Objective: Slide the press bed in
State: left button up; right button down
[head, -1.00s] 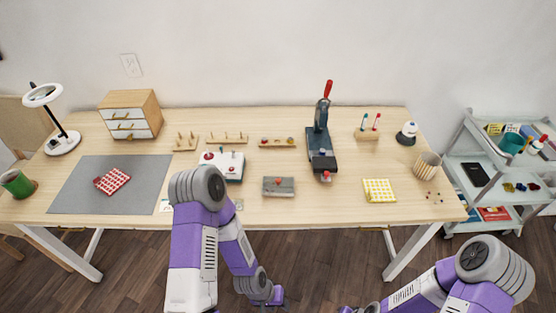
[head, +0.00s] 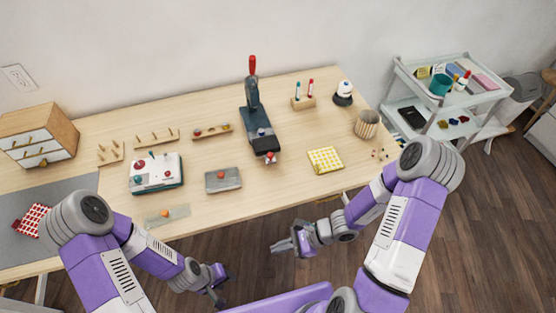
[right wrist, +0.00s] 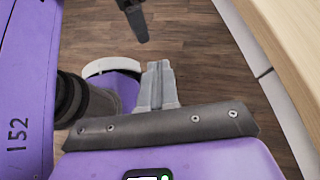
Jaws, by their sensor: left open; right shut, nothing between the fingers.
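The dark press (head: 252,100) with a red-tipped lever stands toward the back of the table. Its dark bed (head: 265,144) sticks out at the front of the press base, with a small red knob (head: 270,157) at its near end. My left gripper (head: 218,296) is low in front of the table, open and away from the press. My right gripper (head: 283,246) is shut and empty, off the table's front edge and well short of the bed. Its closed fingers also show in the right wrist view (right wrist: 158,85), over the floor.
A white box with a red knob (head: 155,173) and a grey block (head: 223,180) are left of the press. A yellow checked cloth (head: 325,160) lies to its right, with a pen stand (head: 303,102) behind. The tabletop just before the bed is clear.

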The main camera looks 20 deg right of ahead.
aim_at(272, 156)
jog(key=w+d+r+m+t+h, duration=0.1)
jog(key=w+d+r+m+t, duration=0.2)
jog(key=w+d+t, duration=0.1)
jog(key=w+d+r+m+t+h, duration=0.1)
jog(key=w+d+r+m+t, duration=0.2)
jog(key=w+d+m+t, duration=0.1)
jog(key=w+d+r+m+t+h, duration=0.1)
jog(key=w+d+r+m+t, duration=0.2)
jog(key=w+d+m+t, duration=0.1)
jog(key=shift+w+d+r+h, duration=0.15)
jog(key=shift+w+d, duration=0.15)
jog(key=shift+w, duration=0.2)
jog(key=shift+w+d+h, duration=0.15)
jog(key=shift+w+d, duration=0.1)
jog(key=shift+w, duration=0.25)
jog(key=shift+w+t, duration=0.3)
jog(key=b+x, duration=0.3)
jog(key=x, duration=1)
jog(key=shift+w, duration=0.15)
jog(key=shift+w, duration=0.1)
